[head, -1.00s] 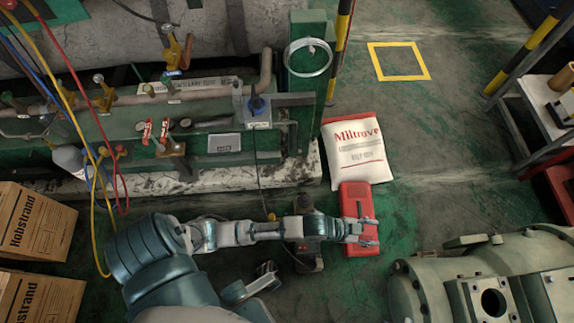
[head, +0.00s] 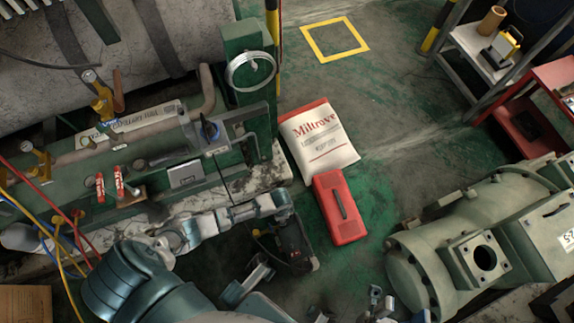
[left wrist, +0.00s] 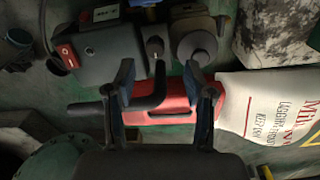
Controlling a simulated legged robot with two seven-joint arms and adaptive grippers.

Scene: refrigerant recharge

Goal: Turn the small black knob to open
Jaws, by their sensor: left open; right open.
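A dark grey pump-like machine (left wrist: 115,50) with a red switch fills the upper part of the left wrist view. A small black knob (left wrist: 155,47) with a pale mark shows on it, beside a round grey cap (left wrist: 197,45). A bent black pipe (left wrist: 150,98) runs below the knob. My left gripper (left wrist: 165,75) is open and empty, with its fingertips apart just below the knob in that view; contact cannot be told. In the head view the machine (head: 293,243) stands on the floor, partly hidden by my left arm. My right gripper (head: 381,302) is open at the bottom edge.
A red case (head: 340,205) and a white-and-red bag (head: 320,140) lie right of the machine. A green pipe bench (head: 150,200) stands at left, a large green compressor (head: 450,240) at right. Floor beyond the bag is clear.

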